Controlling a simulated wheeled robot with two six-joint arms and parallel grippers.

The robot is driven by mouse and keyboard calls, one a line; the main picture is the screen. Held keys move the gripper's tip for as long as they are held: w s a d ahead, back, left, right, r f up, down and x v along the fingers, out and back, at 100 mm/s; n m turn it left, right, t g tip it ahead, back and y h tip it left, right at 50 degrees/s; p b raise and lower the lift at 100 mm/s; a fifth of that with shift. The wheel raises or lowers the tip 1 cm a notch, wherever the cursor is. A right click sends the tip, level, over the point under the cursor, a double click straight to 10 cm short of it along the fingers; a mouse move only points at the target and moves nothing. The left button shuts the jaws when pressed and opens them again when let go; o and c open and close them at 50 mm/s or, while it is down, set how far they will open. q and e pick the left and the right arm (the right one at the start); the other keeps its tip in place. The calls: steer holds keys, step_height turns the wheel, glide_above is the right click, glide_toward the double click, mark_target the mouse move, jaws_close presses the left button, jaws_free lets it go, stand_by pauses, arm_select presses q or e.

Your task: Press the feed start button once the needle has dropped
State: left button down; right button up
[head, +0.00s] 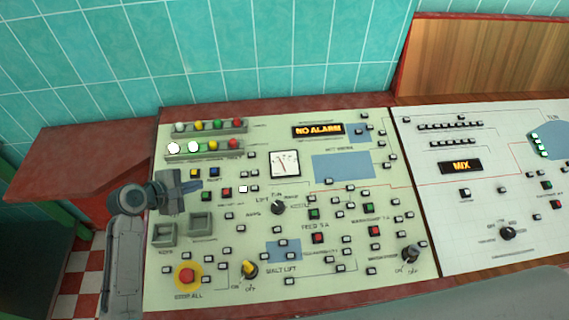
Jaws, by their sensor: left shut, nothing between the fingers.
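My left gripper (198,186) is shut and empty over the panel's left part, close to small yellow and blue buttons and well left of the green feed button. My right gripper is not in view.
A black knob (278,207) stands left of the green button. A red emergency button (187,275) and a yellow switch (249,269) are at the lower left. Lamps line the upper left.

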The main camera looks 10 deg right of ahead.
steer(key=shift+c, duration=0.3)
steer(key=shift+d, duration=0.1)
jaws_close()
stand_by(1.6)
